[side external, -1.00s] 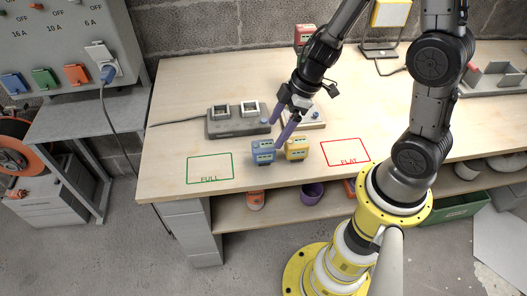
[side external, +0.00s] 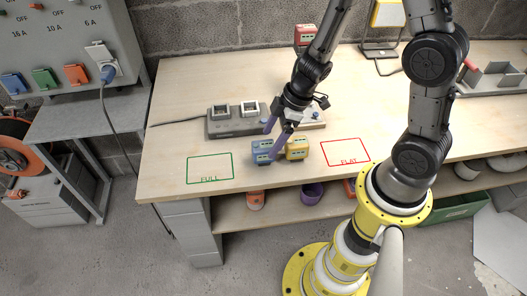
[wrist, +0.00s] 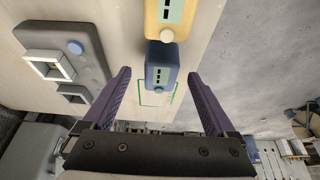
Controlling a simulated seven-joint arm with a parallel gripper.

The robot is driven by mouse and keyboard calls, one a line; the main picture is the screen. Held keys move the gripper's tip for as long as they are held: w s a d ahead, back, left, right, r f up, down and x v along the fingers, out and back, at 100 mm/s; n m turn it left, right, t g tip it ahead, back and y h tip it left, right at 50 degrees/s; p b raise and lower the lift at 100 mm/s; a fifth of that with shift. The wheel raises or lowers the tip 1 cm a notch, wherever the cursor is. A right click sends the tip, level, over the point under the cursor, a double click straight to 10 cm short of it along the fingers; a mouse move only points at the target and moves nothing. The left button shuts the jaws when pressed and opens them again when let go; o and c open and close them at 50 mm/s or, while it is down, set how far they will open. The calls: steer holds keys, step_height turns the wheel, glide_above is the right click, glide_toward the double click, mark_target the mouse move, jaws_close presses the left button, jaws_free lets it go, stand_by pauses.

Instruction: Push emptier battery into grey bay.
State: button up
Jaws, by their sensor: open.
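A blue battery (side external: 262,152) and a yellow battery (side external: 297,149) stand side by side near the table's front edge. The wrist view also shows the blue battery (wrist: 161,65) and, past it, the yellow battery (wrist: 171,18). Each has a pale label with small dark marks; I cannot read the charge levels. A grey unit (side external: 236,131) with two white-framed square bays stands behind them, also in the wrist view (wrist: 92,55). My open gripper (side external: 270,140) is above the blue battery, one finger towards each side of it in the wrist view. Contact cannot be told.
A green outline marked FULL (side external: 209,180) lies left of the batteries, a red one marked FLAT (side external: 345,164) to the right. Both are empty. A pale device (side external: 310,118) is partly hidden behind my gripper. A red block (side external: 305,35) stands at the back.

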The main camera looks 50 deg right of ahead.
mark_target(264, 145)
steer(key=shift+x, duration=2.4)
steer(key=shift+w+a, duration=0.1)
steer(key=shift+a, duration=0.1)
steer(key=shift+c, duration=0.3)
steer(key=c, duration=1.3)
steer(key=shift+r, duration=0.2)
steer(key=shift+r, duration=0.65)
steer(key=shift+s+d+r, duration=0.35)
steer(key=shift+s+r, duration=1.55)
steer(key=shift+s, duration=0.4)
steer(key=shift+s+d+r, duration=0.4)
steer(key=shift+s+r, duration=1.5)
steer(key=shift+s, duration=0.4)
steer(key=shift+s+d+r, duration=0.35)
steer(key=shift+s+r, duration=1.55)
steer(key=shift+s, duration=0.4)
